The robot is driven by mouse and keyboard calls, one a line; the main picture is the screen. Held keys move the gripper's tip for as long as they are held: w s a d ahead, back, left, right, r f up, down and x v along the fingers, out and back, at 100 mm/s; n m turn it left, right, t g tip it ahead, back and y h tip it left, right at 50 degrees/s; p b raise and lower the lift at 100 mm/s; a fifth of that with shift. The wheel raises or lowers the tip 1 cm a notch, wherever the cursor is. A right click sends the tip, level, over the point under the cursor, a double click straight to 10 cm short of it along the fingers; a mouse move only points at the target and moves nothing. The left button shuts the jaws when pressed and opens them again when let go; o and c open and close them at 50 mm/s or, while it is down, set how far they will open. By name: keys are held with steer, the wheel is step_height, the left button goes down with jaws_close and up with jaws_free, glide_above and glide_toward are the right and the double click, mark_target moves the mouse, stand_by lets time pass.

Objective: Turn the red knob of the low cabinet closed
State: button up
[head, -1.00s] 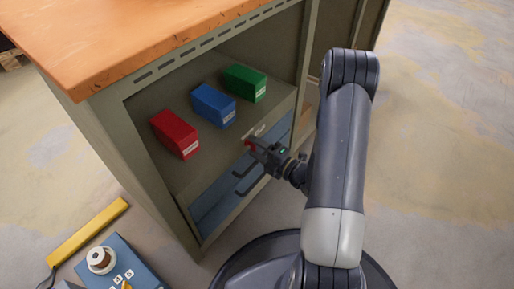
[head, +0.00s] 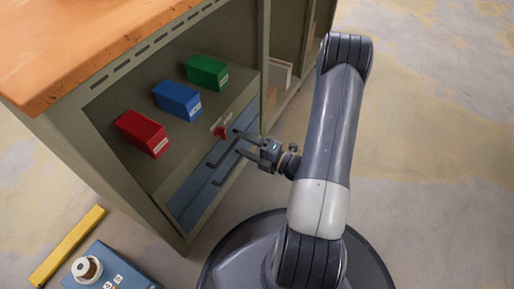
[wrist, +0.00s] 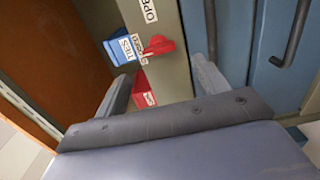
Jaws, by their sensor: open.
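The red knob (head: 219,132) sits on the olive front rail of the low cabinet (head: 262,60), between the shelf and the blue drawers. In the wrist view the knob (wrist: 158,46) has a white OPEN label (wrist: 148,10) at one side and another small label, partly hidden, beside it. I cannot tell its exact turn. My gripper (head: 238,142) is open and empty, its fingertips a little right of the knob in the head view and apart from it. In the wrist view its two fingers (wrist: 160,68) stand either side below the knob.
Red (head: 141,134), blue (head: 178,100) and green (head: 208,73) boxes stand on the shelf above. Blue drawers (head: 190,203) with dark handles lie just below the knob. An orange worktop (head: 60,50) overhangs the cabinet. The floor at right is clear.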

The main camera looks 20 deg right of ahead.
mark_target(225, 136)
steer(key=shift+v, duration=1.85)
steer(key=shift+a, duration=0.1)
steer(key=shift+b+x, duration=0.9)
steer(key=shift+x, duration=4.45)
